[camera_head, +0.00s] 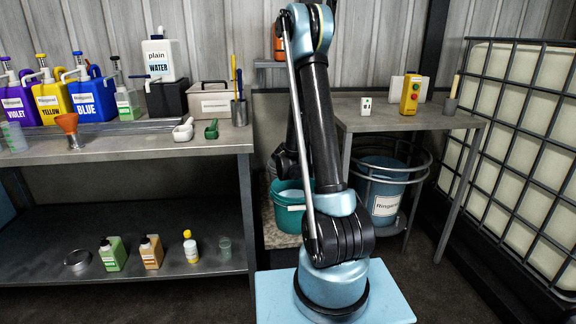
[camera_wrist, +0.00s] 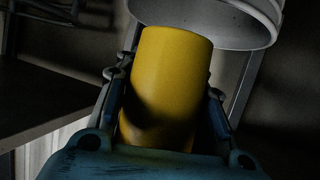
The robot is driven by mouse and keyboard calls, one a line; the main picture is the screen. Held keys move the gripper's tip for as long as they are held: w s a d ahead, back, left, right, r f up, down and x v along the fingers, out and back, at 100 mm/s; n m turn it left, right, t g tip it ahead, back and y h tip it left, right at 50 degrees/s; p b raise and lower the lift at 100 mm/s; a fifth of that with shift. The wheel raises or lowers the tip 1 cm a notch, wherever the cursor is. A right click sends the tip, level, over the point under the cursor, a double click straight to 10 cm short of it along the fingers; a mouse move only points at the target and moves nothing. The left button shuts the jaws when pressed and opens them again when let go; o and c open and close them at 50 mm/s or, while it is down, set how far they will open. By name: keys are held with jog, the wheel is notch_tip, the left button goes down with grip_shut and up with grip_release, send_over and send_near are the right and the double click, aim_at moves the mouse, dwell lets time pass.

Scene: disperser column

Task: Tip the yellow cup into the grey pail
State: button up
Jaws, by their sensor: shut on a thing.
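The yellow cup (camera_wrist: 172,75) fills the middle of the wrist view. My gripper (camera_wrist: 166,92) is shut on it, one finger along each side. The cup's contents do not show. A pale grey round vessel, seemingly the grey pail (camera_wrist: 205,28), shows at the top of the wrist view, just past the cup's far end and partly cut off by the frame. I cannot tell whether cup and pail touch.
A left bench (camera_head: 130,151) carries pump bottles, an orange funnel (camera_head: 69,128) and scoops; small bottles stand on its lower shelf (camera_head: 130,225). A teal bucket (camera_head: 290,220) and a blue labelled drum (camera_head: 383,190) stand behind my arm. A caged tank (camera_head: 520,130) bounds the right.

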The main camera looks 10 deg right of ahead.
jog(key=w+a+f+n+y, duration=0.1)
jog(key=w+a+y, duration=0.1)
jog(key=a, duration=0.4)
jog(key=w+a+f+n+y, duration=0.1)
jog(key=w+a+n+y, duration=0.1)
jog(key=a, duration=0.5)
jog(key=shift+x, duration=0.95)
jog(key=shift+d+r, duration=0.1)
jog(key=shift+d, duration=0.1)
jog(key=shift+w+d+r+m+g+y, duration=0.1)
jog(key=shift+w+d+m+g+y, duration=0.2)
jog(key=shift+d+m+g+y, duration=0.45)
jog(key=shift+w+d+m+g+y, duration=0.35)
jog(key=shift+m+g+y, duration=0.1)
jog(key=shift+m+y, duration=0.55)
jog(key=shift+w+d+r+m+g+y, duration=0.1)
jog(key=shift+w+d+m+g+y, duration=0.15)
jog(key=shift+d+m+g+y, duration=0.5)
jog(key=shift+a+r+m+y, duration=0.3)
jog(key=shift+r+m+y, duration=0.1)
jog(key=shift+r, duration=0.2)
jog(key=shift+s+r+m+g+y, duration=0.1)
jog(key=shift+r+m+g+y, duration=0.15)
jog(key=shift+r+m+y, duration=0.25)
jog(key=shift+a+f+m+g+y+b, duration=0.1)
jog(key=shift+f+m+g+y+b, duration=0.25)
jog(key=shift+f+y, duration=0.25)
